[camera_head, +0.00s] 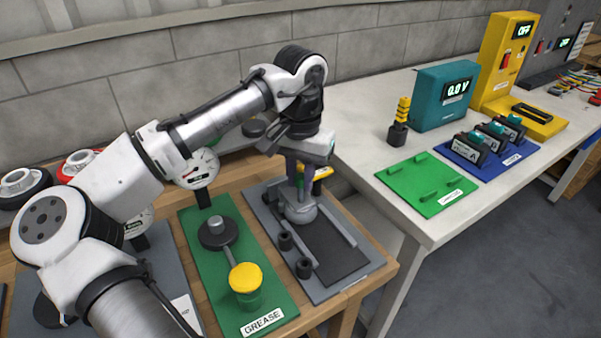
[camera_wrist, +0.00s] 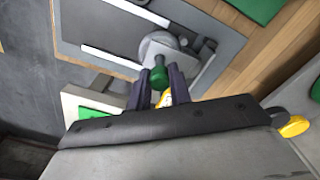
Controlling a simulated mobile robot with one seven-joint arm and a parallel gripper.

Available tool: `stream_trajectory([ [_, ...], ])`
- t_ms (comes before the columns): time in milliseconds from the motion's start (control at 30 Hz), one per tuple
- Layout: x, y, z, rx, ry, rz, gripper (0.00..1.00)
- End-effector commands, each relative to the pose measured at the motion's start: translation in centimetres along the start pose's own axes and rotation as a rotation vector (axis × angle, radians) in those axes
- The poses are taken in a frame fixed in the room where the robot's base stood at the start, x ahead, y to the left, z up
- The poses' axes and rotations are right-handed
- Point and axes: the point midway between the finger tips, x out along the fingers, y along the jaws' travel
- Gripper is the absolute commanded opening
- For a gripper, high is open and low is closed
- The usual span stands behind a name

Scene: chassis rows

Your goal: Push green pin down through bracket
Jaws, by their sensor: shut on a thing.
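My gripper (camera_head: 304,187) points down over the grey bracket (camera_head: 300,212) on a grey board in the head view. In the wrist view my gripper (camera_wrist: 160,78) is shut on the green pin (camera_wrist: 158,77), whose round green head shows between the fingertips. The grey rounded bracket (camera_wrist: 160,46) lies right behind the pin there. The pin's lower part is hidden, so I cannot tell how deep it sits. The pin cannot be made out in the head view.
The grey board (camera_head: 350,280) carries rails and two black posts (camera_head: 304,267). A green GREASE board (camera_head: 235,318) with a yellow-capped jar (camera_head: 246,278) lies to the left. A white table (camera_head: 350,110) with instruments stands to the right across a gap.

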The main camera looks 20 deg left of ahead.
Motion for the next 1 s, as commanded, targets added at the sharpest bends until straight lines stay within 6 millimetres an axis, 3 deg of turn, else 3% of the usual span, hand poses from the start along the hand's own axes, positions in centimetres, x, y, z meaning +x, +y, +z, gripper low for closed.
stream_trajectory([
  [1000,1.7,0.0,0.0,0.001,0.0,0.001,0.0],
])
